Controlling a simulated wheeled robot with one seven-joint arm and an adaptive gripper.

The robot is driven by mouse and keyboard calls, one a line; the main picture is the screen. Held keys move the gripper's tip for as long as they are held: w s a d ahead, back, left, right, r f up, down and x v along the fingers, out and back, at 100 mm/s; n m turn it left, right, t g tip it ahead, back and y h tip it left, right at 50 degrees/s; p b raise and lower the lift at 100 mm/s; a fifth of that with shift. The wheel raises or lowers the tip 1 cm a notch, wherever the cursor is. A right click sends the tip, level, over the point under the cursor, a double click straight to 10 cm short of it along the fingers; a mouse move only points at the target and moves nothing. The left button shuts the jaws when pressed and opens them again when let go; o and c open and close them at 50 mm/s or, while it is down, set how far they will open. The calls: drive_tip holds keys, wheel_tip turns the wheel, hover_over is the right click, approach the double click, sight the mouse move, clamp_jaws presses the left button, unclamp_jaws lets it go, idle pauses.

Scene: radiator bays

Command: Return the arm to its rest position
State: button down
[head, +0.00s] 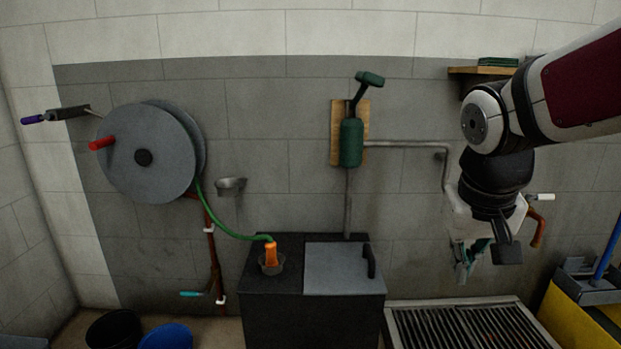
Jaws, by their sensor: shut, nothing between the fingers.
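My arm reaches in from the upper right in the head view. My gripper (464,270) hangs below its black wrist, fingers down, in front of the grey wall and above the back-left part of the floor grate. Its fingers are shut with nothing seen between them. It is to the right of the dark box. Part of the wall pipe behind my arm is hidden.
A grey hose reel (150,155) with a green hose (228,231) is on the left wall. A green hand pump (351,143) is above a dark box (270,305). A metal grate (470,328) lies below my gripper. A yellow bucket (575,318) stands right. Buckets (166,337) stand lower left.

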drive_tip(key=s+a+f+n+g+y, duration=0.1)
drive_tip(key=s+a+f+g, duration=0.1)
drive_tip(key=s, duration=1.1)
drive_tip(key=s+a+f+g+y, duration=0.1)
drive_tip(key=s+a+f, duration=0.1)
drive_tip(key=s, duration=1.1)
wheel_tip(320, 180, up, 31)
drive_tip(key=t+p, duration=0.3)
drive_tip(key=p, duration=2.5)
drive_tip(key=shift+w+d+t+p, duration=0.25)
drive_tip(key=shift+d+t+p, duration=0.05)
drive_tip(key=shift+d+t, duration=0.1)
drive_tip(key=shift+f, duration=0.1)
